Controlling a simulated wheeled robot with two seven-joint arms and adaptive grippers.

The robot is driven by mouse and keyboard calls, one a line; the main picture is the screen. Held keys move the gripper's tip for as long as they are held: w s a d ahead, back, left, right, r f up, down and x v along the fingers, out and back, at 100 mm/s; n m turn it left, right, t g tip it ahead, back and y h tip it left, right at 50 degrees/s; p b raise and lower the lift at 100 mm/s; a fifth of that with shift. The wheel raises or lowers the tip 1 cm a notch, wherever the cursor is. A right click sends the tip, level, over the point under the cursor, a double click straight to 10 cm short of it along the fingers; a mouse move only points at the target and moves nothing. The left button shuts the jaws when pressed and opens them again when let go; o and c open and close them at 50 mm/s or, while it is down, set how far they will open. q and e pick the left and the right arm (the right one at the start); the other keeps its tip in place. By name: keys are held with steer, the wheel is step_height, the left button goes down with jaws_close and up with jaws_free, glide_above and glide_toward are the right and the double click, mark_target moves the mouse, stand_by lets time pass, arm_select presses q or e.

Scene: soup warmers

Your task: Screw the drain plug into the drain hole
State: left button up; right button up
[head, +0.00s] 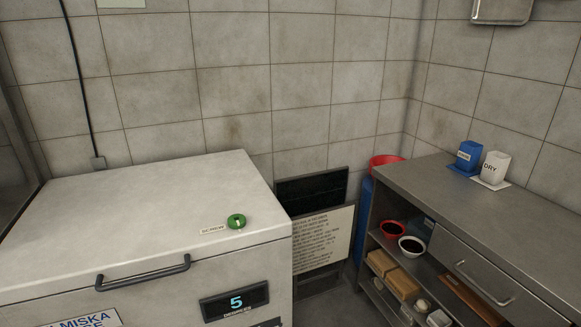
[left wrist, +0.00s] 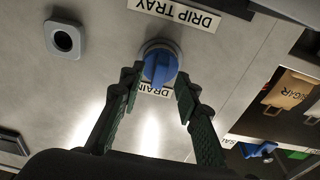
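The drain plug (left wrist: 160,68) is a blue round knob with a raised grip. In the left wrist view it sits at a round metal drain hole (left wrist: 151,47), beside a label reading DRAIN (left wrist: 154,90). How deep it is seated cannot be seen. My left gripper (left wrist: 160,76) has its dark green fingers on either side of the plug, and their inner faces meet its edges, so it appears shut on the plug. The head view shows neither gripper, the plug nor the drain hole. My right gripper is in no view.
A DRIP TRAY label (left wrist: 174,14) and a grey square fitting with a dark hole (left wrist: 64,40) lie near the drain. In the head view, a white cabinet (head: 120,215) with a green knob (head: 236,221) stands left, and a metal counter (head: 460,205) stands right.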

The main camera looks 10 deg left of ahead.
arm_select(q)
steer(key=r+p+v, duration=0.1)
steer(key=v, duration=0.6)
steer(key=shift+s+d+f+p, duration=0.15)
steer(key=shift+d+f+p, duration=0.1)
steer(key=shift+p, duration=0.15)
steer(key=shift+a, duration=0.1)
